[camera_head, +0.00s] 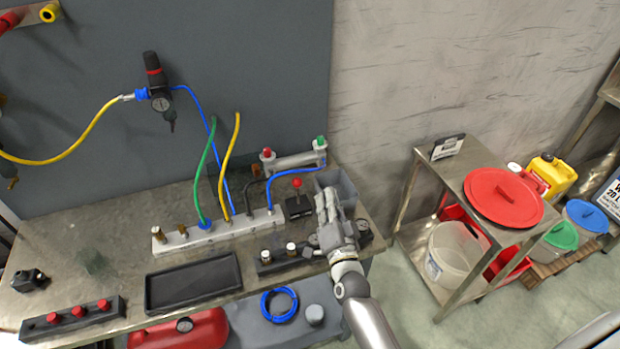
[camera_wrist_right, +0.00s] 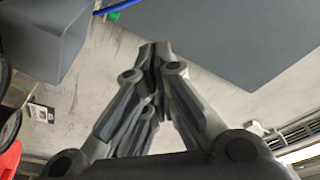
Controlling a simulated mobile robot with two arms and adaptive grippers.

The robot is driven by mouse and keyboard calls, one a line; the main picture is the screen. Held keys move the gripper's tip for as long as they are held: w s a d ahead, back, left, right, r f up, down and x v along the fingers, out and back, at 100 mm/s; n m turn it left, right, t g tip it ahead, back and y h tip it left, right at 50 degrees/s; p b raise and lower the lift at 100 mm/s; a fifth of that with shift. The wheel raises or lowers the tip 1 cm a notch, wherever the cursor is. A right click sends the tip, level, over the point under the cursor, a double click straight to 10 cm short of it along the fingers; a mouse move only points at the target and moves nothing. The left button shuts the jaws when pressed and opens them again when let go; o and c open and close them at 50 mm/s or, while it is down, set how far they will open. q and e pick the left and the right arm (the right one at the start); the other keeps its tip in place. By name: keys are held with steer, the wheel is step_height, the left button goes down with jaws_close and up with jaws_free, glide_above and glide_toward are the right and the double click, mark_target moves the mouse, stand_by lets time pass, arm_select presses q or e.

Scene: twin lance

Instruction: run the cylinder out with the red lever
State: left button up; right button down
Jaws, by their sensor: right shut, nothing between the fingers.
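The red lever (camera_head: 297,183) stands up from a small black valve block (camera_head: 298,207) on the bench, right of the manifold. The grey cylinder (camera_head: 296,161) lies behind it, with a red fitting at its left end and a green fitting at its right end. My right gripper (camera_head: 325,196) is shut and empty, just right of the valve block and apart from the red lever. In the right wrist view the fingers (camera_wrist_right: 158,52) meet at their tips with nothing between them. The lever is not seen there. My left gripper is not in view.
A grey bin (camera_head: 345,184) stands directly behind my right gripper. A manifold (camera_head: 215,232) with coloured hoses lies to the left, and a black tray (camera_head: 193,283) in front. A steel cart (camera_head: 462,165) stands to the right, past a gap.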

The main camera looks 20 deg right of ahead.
steer(key=b, duration=0.5)
glide_above(298, 192)
steer(key=s+d, duration=0.2)
steer(key=d, duration=0.1)
steer(key=shift+w+f+m, duration=0.2)
steer(key=shift+f+m, duration=0.1)
steer(key=shift+f, duration=0.15)
